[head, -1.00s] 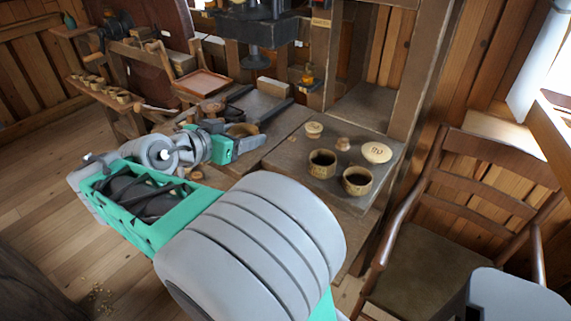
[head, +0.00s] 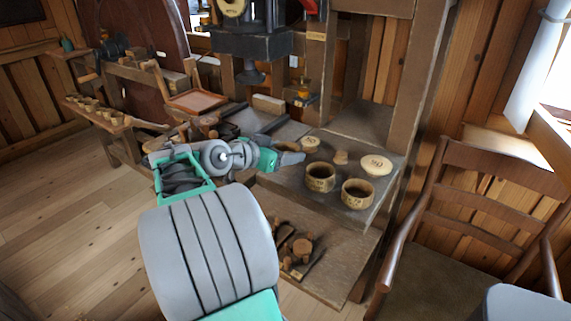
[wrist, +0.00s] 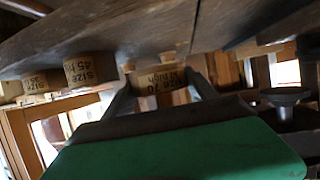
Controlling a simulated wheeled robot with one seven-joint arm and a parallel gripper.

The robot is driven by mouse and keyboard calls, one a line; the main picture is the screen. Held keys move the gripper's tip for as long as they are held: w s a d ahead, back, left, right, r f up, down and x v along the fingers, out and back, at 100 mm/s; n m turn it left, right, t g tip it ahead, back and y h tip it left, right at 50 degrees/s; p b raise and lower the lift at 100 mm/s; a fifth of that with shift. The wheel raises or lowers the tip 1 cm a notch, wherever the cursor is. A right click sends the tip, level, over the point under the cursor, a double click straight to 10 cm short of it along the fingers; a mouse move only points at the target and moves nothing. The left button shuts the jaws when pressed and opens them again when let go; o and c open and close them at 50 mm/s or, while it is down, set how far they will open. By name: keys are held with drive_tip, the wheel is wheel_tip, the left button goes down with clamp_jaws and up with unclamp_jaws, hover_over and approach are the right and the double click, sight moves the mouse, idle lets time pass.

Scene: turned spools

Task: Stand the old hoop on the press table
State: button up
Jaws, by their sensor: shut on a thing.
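My gripper (head: 291,153) is shut on a tan hoop (wrist: 160,82), which shows between the fingers in the wrist view with printing that reads like "size 70 high". In the head view the hoop is mostly hidden by the gripper. The gripper is at the left edge of the grey press table (head: 330,206). I cannot tell whether the hoop touches a surface. Two tan open cups, a left one (head: 320,177) and a right one (head: 357,193), stand on the table, right of the gripper.
A pale marked disc (head: 376,165), a smaller disc (head: 311,142) and a small brown piece (head: 341,157) are also on the table. The dark press (head: 250,45) stands behind. A chair (head: 470,215) is at the right. Wooden pieces (head: 302,247) lie on the lower shelf.

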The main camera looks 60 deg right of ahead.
sight(286, 170)
drive_tip(key=shift+d+f, duration=0.2)
drive_tip(key=shift+f, duration=0.8)
drive_tip(key=shift+d+f, duration=0.15)
drive_tip(key=shift+f, duration=0.8)
drive_tip(key=shift+f, duration=0.1)
drive_tip(key=shift+f+b, duration=0.15)
drive_tip(key=shift+b, duration=0.15)
drive_tip(key=o, duration=1.3)
drive_tip(key=shift+r, duration=0.25)
drive_tip(key=shift+w+a+r+p, duration=0.15)
drive_tip(key=shift+a+r+p, duration=0.05)
drive_tip(key=shift+a+p, duration=0.1)
drive_tip(key=v, duration=1.1)
drive_tip(key=shift+w+a+f, duration=0.1)
drive_tip(key=shift+a, duration=0.1)
